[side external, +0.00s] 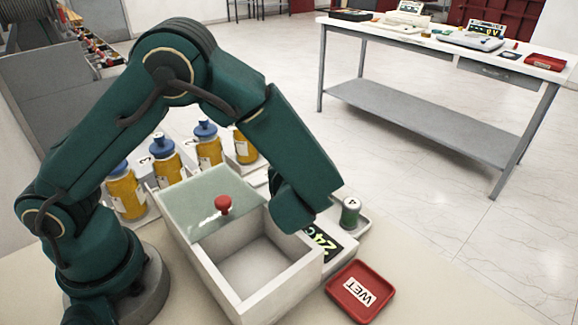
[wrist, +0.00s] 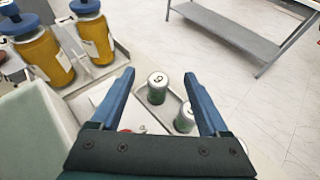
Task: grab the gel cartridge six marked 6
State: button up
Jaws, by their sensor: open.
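In the wrist view, a green cartridge (wrist: 157,92) with a pale top stands upright in a shallow pale tray. Its digit reads as a 6 or a 9, depending on which way up it is. A second green cartridge (wrist: 184,120) stands nearer and to the right, its digit too small to read. My gripper (wrist: 159,76) is open, with the cartridges showing between its blue fingers; I see no contact. In the side view, one green cartridge (side external: 350,213) with what looks like a 4 is visible; my wrist hides the fingers and the other cartridge.
A white box (side external: 255,265) with a partly slid glass lid (side external: 195,205) and red knob (side external: 223,204) stands beside the tray. A red tray marked WET (side external: 377,275) lies in front. Several yellow bottles (side external: 166,160) with blue caps stand behind. A black number display (side external: 322,243) sits near my wrist.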

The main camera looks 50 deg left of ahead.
notch_tip(320, 180, down, 2)
jog(key=shift+f, duration=0.2)
jog(key=shift+x, duration=1.15)
jog(key=shift+w+a+f, duration=0.2)
jog(key=shift+w+a, duration=0.05)
grip_shut()
